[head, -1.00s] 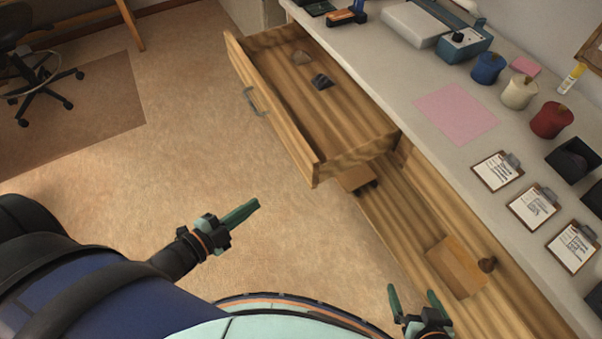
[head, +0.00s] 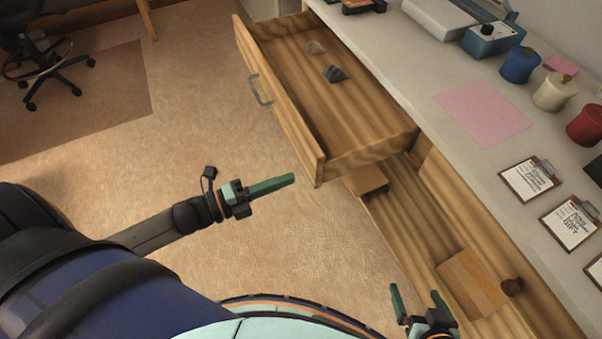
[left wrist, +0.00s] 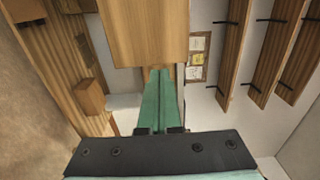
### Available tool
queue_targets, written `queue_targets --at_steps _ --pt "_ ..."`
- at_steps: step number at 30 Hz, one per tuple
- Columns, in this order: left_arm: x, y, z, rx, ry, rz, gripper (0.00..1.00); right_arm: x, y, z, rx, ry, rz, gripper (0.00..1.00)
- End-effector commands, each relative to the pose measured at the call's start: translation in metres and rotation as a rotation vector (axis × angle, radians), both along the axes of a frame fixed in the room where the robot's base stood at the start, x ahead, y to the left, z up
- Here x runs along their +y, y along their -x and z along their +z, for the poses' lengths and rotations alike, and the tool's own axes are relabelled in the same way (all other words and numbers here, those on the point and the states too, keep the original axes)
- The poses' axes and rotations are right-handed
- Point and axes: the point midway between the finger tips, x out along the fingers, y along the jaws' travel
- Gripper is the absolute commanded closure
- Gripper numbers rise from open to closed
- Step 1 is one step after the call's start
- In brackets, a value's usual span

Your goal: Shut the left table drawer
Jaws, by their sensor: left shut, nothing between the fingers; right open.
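The left table drawer (head: 320,95) is wooden and pulled out from the table. My right gripper (head: 418,292) is open and empty at the bottom of the head view, near the lower cabinet front.
The table top (head: 420,90) carries a pink sheet (head: 484,112), clipboards (head: 528,179) and several pots, including a blue one (head: 520,65). A wooden block with a knob (head: 472,284) is at the lower right. The floor left of the drawer is clear; a chair stands far left.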

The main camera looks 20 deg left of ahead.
Motion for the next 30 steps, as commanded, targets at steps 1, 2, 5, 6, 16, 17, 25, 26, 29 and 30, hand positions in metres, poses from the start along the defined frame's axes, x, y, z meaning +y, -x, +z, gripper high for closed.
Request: queue_targets --at_steps 1,2,5,6,16,17,25,26,29,30 --pt "-0.006 -0.008 0.001 -0.004 0.001 0.000 1.00 -0.001 0.000 -0.002 0.001 0.001 -0.001 0.00" --pt "-0.009 -0.012 0.000 -0.004 0.002 -0.001 1.00 -0.001 0.000 -0.002 0.001 0.002 -0.001 0.00" --pt "-0.019 -0.022 0.000 -0.002 0.003 0.000 1.00 -0.002 0.000 -0.003 0.002 0.003 -0.002 0.00" --pt "-0.021 -0.025 0.001 -0.002 0.003 0.000 1.00 -0.002 0.000 -0.004 0.001 0.003 -0.003 0.00" --pt "-0.030 -0.034 0.000 0.003 0.002 0.001 1.00 -0.002 0.001 -0.004 0.003 0.003 -0.004 0.00" --pt "-0.030 -0.034 0.000 0.003 0.002 0.001 1.00 -0.002 0.001 -0.004 0.003 0.003 -0.004 0.00" --pt "-0.030 -0.035 0.000 0.002 0.002 0.001 1.00 -0.002 0.001 -0.004 0.003 0.000 -0.006 0.00" --pt "-0.031 -0.036 0.000 0.001 0.002 0.001 1.00 -0.001 0.001 -0.004 0.003 0.000 -0.006 0.00" --pt "-0.036 -0.041 0.000 0.001 0.002 0.001 1.00 -0.001 0.001 -0.005 0.002 -0.002 -0.008 0.00" --pt "-0.039 -0.045 0.000 -0.002 0.003 0.000 1.00 -0.001 0.001 -0.006 0.002 -0.002 -0.008 0.00"
